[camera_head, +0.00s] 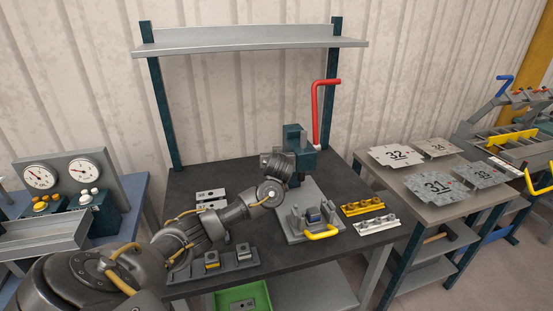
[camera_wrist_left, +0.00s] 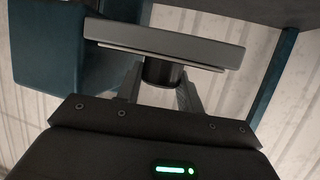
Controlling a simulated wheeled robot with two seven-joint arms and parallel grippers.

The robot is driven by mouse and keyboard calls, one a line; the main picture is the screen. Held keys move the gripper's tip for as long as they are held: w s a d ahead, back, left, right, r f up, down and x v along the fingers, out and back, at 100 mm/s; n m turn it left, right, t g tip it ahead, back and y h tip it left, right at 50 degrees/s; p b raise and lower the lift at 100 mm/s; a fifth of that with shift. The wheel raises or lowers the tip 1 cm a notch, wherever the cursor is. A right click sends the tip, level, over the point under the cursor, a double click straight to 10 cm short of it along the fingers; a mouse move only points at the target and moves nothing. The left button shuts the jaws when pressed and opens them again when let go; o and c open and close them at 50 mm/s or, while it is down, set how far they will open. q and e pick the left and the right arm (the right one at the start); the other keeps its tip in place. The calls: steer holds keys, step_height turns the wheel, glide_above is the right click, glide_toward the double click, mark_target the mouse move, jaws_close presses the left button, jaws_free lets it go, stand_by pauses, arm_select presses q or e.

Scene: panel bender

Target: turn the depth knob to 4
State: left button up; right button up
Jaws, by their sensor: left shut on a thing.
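The panel bender's dark teal head (camera_head: 300,162) stands at the back of the bench, with a red lever (camera_head: 315,110) rising from it. My left arm reaches in from the left, and its gripper (camera_head: 288,166) is at the left side of this head. In the left wrist view, my left gripper (camera_wrist_left: 159,88) is shut on a dark round knob (camera_wrist_left: 160,73), one finger on each side. The knob sits against a grey plate (camera_wrist_left: 165,42) beside the teal body (camera_wrist_left: 48,50). The knob is hidden in the head view, and its marks cannot be read. My right gripper is not in view.
A grey fixture with a yellow handle (camera_head: 321,233) stands in front of the head. Yellow (camera_head: 362,206) and white (camera_head: 377,224) bars lie to its right. A shelf (camera_head: 240,46) spans above. Numbered plates (camera_head: 396,155) lie on the right table.

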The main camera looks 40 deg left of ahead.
arm_select(q)
steer(key=o, duration=1)
steer(key=shift+w, duration=0.1)
steer(key=shift+s+d+r, duration=0.25)
steer(key=shift+s, duration=0.05)
steer(key=p+v, duration=1)
steer(key=p, duration=0.1)
steer(key=shift+f, duration=0.15)
